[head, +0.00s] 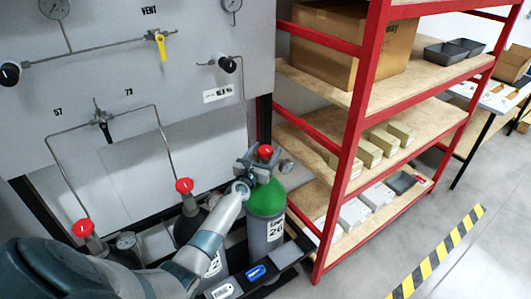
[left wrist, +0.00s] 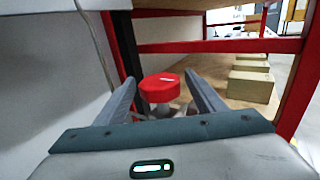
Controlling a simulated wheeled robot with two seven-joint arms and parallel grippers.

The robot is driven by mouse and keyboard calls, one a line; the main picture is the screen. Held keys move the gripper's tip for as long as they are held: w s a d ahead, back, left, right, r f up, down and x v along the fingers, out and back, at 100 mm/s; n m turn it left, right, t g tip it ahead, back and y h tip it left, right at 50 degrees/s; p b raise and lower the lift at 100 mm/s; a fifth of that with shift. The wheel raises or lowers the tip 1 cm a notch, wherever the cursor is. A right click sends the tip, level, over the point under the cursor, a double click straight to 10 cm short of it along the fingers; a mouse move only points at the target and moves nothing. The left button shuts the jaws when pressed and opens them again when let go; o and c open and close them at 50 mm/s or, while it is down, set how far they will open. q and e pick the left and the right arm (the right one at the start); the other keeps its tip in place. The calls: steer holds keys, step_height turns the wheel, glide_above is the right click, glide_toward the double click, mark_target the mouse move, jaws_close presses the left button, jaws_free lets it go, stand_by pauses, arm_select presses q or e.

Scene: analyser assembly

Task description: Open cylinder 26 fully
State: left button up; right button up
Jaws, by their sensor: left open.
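Cylinder 26 (head: 265,230) stands upright in the rack, grey with a green shoulder and a label that reads 26. Its red valve knob (head: 265,151) shows on top, and also in the left wrist view (left wrist: 160,87). My left gripper (head: 254,165) is at the top of this cylinder, beside the knob. In the left wrist view its open fingers (left wrist: 161,76) lie on either side of the red knob, with gaps visible. Whether either finger touches it I cannot tell. My left forearm hides part of the neighbouring cylinders. My right gripper is out of view.
Two more red knobs (head: 184,185) (head: 83,228) sit on cylinders to the left. A wall panel (head: 100,85) with pipes, gauges and a yellow vent valve (head: 160,45) stands behind. A red-framed shelf (head: 350,140) with boxes stands close on the right. Open floor lies farther right.

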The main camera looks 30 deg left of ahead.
arm_select(q)
steer(key=c, duration=1.1)
steer(key=shift+o, duration=0.2)
